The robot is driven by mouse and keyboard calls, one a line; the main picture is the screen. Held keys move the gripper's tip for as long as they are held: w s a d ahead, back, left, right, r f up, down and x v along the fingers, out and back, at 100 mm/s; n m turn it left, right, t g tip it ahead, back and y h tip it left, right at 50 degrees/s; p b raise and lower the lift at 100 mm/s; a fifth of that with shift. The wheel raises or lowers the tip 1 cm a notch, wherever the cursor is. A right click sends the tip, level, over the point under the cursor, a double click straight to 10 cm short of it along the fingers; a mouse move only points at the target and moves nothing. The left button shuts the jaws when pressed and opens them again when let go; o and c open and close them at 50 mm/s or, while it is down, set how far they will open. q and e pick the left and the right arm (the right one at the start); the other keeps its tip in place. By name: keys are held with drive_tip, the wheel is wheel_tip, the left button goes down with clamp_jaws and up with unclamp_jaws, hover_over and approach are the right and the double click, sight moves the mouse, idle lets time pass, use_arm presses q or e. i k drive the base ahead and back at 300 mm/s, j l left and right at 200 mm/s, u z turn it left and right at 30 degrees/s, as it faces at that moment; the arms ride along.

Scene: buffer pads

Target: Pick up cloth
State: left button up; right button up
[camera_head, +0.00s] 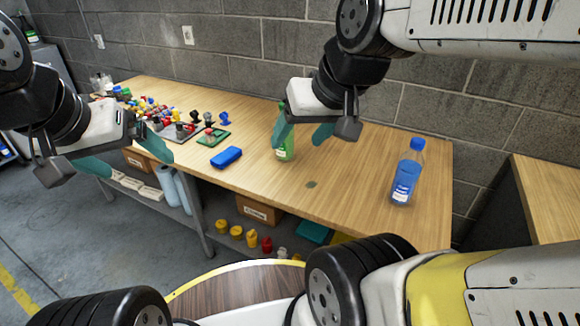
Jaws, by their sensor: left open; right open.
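A blue folded block-like item (226,157), which looks like the cloth, lies flat on the wooden table (345,165) near its front edge. I cannot tell its material for sure. My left gripper (122,155) is at the left, with its teal fingers spread and nothing between them; it is apart from the blue item. My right gripper (302,134) is over the table to the right of the blue item, also with spread teal fingers. It partly hides a green bottle (285,150).
A blue bottle (404,175) stands at the table's right. A green pad (212,138) and several coloured small parts (150,110) crowd the left. A lower shelf holds a box (258,209) and several coloured items.

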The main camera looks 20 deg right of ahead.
sight(223, 160)
drive_tip(key=i+j+z, duration=0.2)
drive_tip(key=i+z, duration=0.15)
drive_tip(key=i+j+z, duration=0.4)
